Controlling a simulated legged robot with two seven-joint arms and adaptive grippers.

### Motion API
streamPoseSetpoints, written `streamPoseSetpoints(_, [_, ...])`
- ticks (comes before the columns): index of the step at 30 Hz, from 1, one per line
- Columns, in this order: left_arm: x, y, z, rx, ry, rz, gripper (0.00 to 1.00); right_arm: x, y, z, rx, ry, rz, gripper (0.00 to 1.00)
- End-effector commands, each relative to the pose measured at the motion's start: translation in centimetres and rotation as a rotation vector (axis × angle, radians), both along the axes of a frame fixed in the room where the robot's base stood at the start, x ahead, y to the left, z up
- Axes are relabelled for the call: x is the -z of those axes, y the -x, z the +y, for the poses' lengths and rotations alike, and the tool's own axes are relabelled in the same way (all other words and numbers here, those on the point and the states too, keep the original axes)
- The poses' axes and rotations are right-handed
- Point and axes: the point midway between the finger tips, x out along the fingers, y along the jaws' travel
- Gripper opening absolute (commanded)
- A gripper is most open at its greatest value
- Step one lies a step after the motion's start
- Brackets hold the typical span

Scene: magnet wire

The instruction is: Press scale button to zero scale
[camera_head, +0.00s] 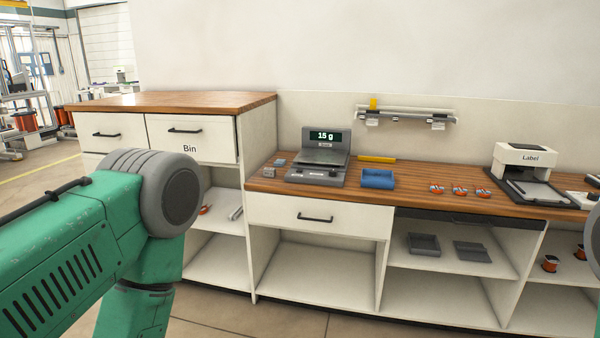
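A grey scale (318,158) stands on the left part of the wooden counter. Its upright display (325,136) reads 15 g. The weighing plate looks bare. Small controls (331,174) show on the scale's front edge, but they are too small to tell apart. My green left arm fills the lower left, well apart from the scale, and its gripper is out of view. A sliver of my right arm shows at the right edge, and its gripper is also out of view.
A higher cabinet (180,101) with a drawer marked Bin adjoins on the left. A rail (405,114) hangs on the wall.

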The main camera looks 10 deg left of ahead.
Motion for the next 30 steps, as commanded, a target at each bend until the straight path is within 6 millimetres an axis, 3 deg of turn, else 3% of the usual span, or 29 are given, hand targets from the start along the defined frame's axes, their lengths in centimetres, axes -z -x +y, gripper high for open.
streamPoseSetpoints(10, [0.0, 0.0, 0.0, 0.0, 0.0, 0.0, 0.4, 0.0, 0.0, 0.0, 0.0, 0.0, 0.0, 0.4])
streamPoseSetpoints(13, [0.0, 0.0, 0.0, 0.0, 0.0, 0.0, 0.05, 0.0, 0.0, 0.0, 0.0, 0.0, 0.0, 0.4])
streamPoseSetpoints(14, [0.0, 0.0, 0.0, 0.0, 0.0, 0.0, 0.0, 0.0, 0.0, 0.0, 0.0, 0.0, 0.0, 0.4])
streamPoseSetpoints(30, [0.0, 0.0, 0.0, 0.0, 0.0, 0.0, 0.0, 0.0, 0.0, 0.0, 0.0, 0.0, 0.0, 0.4])
